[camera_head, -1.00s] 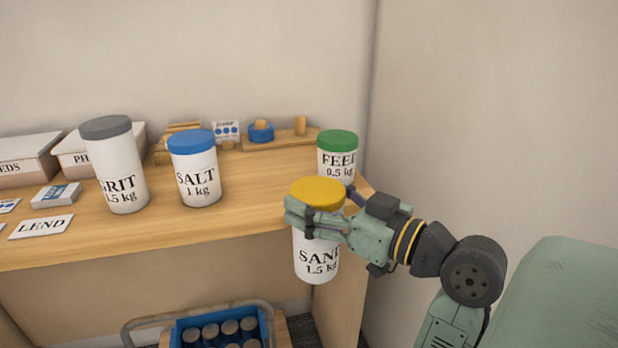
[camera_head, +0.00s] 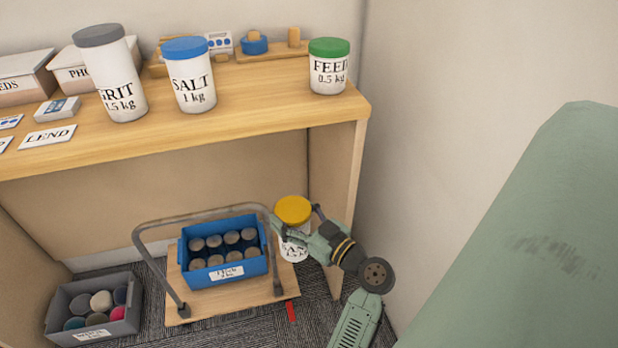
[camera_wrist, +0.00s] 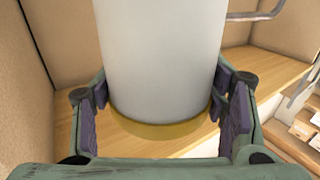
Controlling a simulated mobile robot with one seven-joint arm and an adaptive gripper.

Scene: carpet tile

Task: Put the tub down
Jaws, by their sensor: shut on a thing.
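The tub is white with a yellow lid and a partly covered SAND label. In the head view the tub (camera_head: 293,210) is upright and low down, below desk height, at the back right corner of the wooden trolley (camera_head: 205,305). My gripper (camera_head: 292,226) is shut around it just under the lid, reaching in from the right. In the wrist view the tub's white side (camera_wrist: 162,55) fills the middle between my gripper's fingers (camera_wrist: 162,92), with the yellow lid rim at the bottom. I cannot tell whether the tub's base touches anything.
A blue crate (camera_head: 227,270) of several lidded jars stands on the trolley beside the tub, under a metal handle (camera_head: 140,240). The desk's right side panel (camera_head: 345,190) is close behind my gripper. A grey crate (camera_head: 55,325) stands at the left. FEED (camera_head: 328,75) and other tubs stay above.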

